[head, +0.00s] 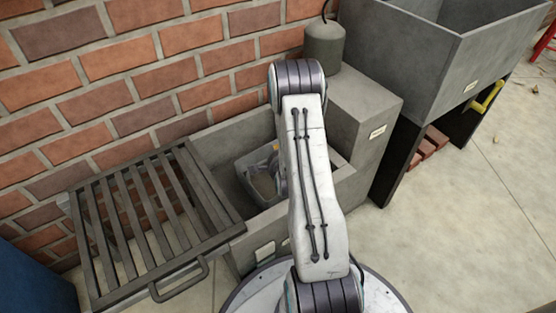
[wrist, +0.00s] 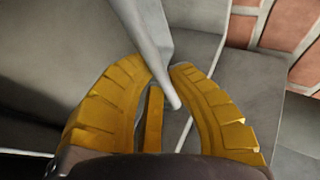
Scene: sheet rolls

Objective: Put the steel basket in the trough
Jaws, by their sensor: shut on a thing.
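The steel basket (head: 252,166), a small grey open container, shows in the head view inside the low concrete trough (head: 268,240), partly behind my arm. I cannot tell if its base touches the trough floor. My gripper shows in the head view only as a bit of yellow (head: 275,150) at the basket; my arm hides the rest. In the wrist view my gripper's yellow fingers (wrist: 163,78) are closed around a light grey bar (wrist: 150,45), which looks like part of the basket.
A slatted metal grate (head: 140,215) with a handle lies left of the trough opening. A brick wall (head: 130,70) stands behind. A concrete block (head: 365,115) with a grey canister (head: 324,45) is at the right, then a tall grey bin (head: 455,75). Open floor (head: 450,235) lies right.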

